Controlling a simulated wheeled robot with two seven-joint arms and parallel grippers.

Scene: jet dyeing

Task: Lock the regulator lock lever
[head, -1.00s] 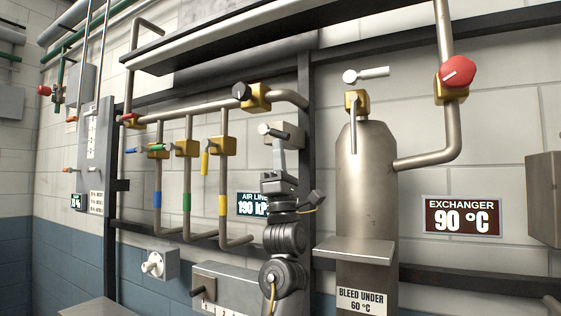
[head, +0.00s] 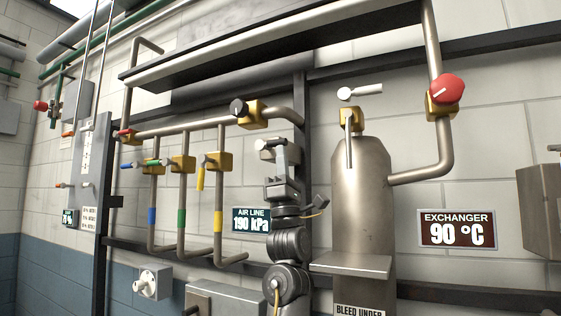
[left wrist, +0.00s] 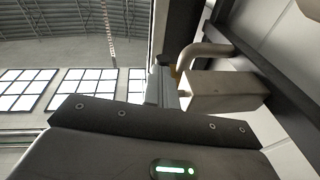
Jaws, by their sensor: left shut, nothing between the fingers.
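The grey regulator block (head: 294,152) is on the wall, right of the yellow-handled valve. A short silver lever (head: 270,144) with a dark end sticks out at its front, roughly level; I take it for the lock lever. My left gripper (head: 280,152) points up in front of the block, shut and empty, its tips just below or against the lever; contact cannot be told. The left wrist view shows the shut fingers (left wrist: 162,88) beside the block (left wrist: 225,91); the lever is not clear there. My right gripper is not in view.
An air line sign (head: 251,220) reads 190 kPa. Left are valves with blue, green and yellow handles (head: 200,179). Above is a black knob valve (head: 238,107). Right stand the metal vessel (head: 362,210) with its ledge and a red knob (head: 448,89).

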